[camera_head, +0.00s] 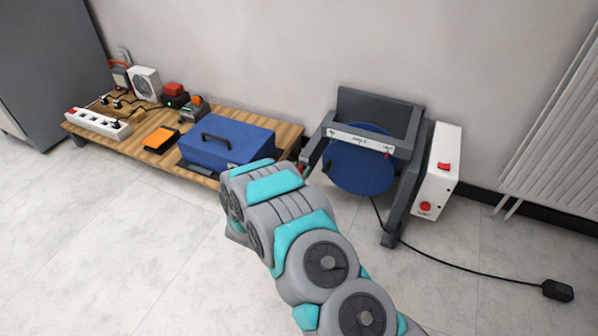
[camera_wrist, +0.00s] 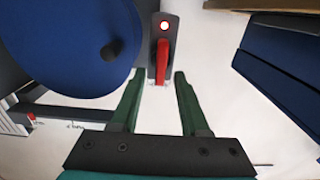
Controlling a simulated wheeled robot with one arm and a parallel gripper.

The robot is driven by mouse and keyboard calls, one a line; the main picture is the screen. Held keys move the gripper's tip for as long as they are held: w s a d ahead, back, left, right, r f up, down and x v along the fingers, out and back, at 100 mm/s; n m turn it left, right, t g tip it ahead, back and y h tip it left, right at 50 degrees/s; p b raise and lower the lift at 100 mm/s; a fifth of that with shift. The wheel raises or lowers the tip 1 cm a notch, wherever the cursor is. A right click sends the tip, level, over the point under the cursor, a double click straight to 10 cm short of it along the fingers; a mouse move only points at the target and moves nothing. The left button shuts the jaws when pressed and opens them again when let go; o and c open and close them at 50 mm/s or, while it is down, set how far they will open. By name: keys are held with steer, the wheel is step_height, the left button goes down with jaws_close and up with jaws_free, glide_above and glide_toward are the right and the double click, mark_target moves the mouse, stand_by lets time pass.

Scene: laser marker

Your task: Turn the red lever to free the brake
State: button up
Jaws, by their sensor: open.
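The red lever (camera_wrist: 162,62) stands out from a dark plate (camera_wrist: 153,50) in the wrist view, below a lit red-white lamp (camera_wrist: 165,26). My gripper (camera_wrist: 159,73) is open, with its two dark green fingers apart. The lower end of the lever shows between the fingertips, nearer the left one. I see no clear contact, and nothing is held. In the head view, my gripper is mostly hidden behind my arm at the left side of the machine with the blue disc (camera_head: 360,168). The lever is not clear there.
The blue disc (camera_wrist: 65,45) is close on the left. A blue toolbox (camera_head: 225,142) sits on a low wooden board (camera_head: 255,122) left of the machine. A white switch box (camera_head: 437,180) is on the machine's right. A cable and black pedal (camera_head: 557,290) lie on the floor.

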jaws_close()
stand_by(0.4)
